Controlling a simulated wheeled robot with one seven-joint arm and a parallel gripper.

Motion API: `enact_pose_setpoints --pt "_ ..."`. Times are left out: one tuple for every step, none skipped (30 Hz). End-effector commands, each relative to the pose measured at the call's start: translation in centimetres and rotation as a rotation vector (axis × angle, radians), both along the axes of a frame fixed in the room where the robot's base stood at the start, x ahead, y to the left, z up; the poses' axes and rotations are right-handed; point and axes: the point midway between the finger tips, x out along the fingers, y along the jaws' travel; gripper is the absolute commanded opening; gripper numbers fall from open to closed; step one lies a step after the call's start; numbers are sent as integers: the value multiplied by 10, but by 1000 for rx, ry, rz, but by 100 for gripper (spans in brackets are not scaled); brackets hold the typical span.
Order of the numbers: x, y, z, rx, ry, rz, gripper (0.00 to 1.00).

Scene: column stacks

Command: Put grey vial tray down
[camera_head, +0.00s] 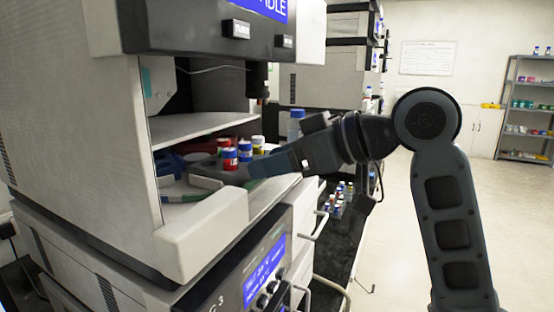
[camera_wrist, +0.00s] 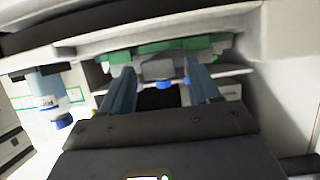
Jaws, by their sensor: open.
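The grey vial tray (camera_head: 207,182) sits inside the open compartment of the white instrument, partly hidden by my gripper. Vials with red, blue and yellow labels (camera_head: 230,158) stand at it. My gripper (camera_head: 257,169) reaches in from the right, its fingers close to the tray and vials. In the wrist view my gripper (camera_wrist: 163,84) is open, with its two blue-grey fingers apart. A grey part (camera_wrist: 158,68), seemingly of the tray, and a blue cap show between the fingertips. I cannot tell whether the fingers touch it.
The white instrument (camera_head: 80,130) has a shelf (camera_head: 195,126) above the tray and a raised front wall (camera_head: 205,235). Green parts (camera_wrist: 150,47) lie beyond the fingers. A blue-capped bottle (camera_head: 296,124) stands behind my wrist. The floor at right is clear.

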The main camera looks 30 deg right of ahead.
Motion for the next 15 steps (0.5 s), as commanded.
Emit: enact_pose_setpoints --pt "-1 -1 1 0 -1 -1 61" --pt "-2 -2 1 0 -1 -1 61" --pt "-3 -3 2 1 -2 -2 61" --pt "-5 -5 3 0 -3 -1 61" --pt "-8 -6 5 0 -3 -1 61" --pt "-12 -10 7 0 -3 -1 61" --pt "-16 -13 9 0 -4 -2 61" --pt "-20 -16 10 0 -4 -3 61" --pt "-26 -20 13 -2 -4 -3 61" --pt "-31 -24 16 0 -4 -3 61" --pt "-35 -27 19 0 -4 -3 61" --pt "-42 -32 22 -2 -5 -3 61" --pt "-47 -35 24 -2 -5 -3 61" --pt "-51 -39 27 -1 -5 -4 61" --pt "-57 -42 30 0 -4 -2 61"
